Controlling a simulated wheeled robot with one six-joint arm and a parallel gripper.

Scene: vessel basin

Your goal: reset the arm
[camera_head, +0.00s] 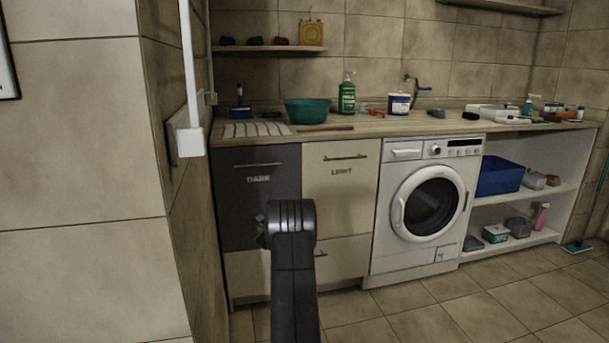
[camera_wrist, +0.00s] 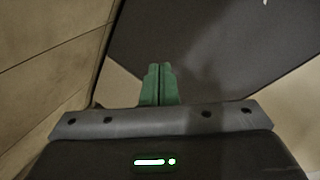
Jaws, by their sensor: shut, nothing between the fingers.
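My gripper (camera_wrist: 159,70) shows in the wrist view with its two green fingers together and nothing between them. Behind the fingers in that view is a dark grey panel (camera_wrist: 220,45), with a tiled wall (camera_wrist: 45,50) on the left. The rest of the gripper is hidden behind the arm. The dark cabinet door (camera_head: 257,200) labelled "DARK" stands behind it.
Below are the "LIGHT" cabinet (camera_head: 340,190), a washing machine (camera_head: 427,205) and open shelves with a blue bin (camera_head: 500,176). A wall corner (camera_head: 165,150) stands close at left.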

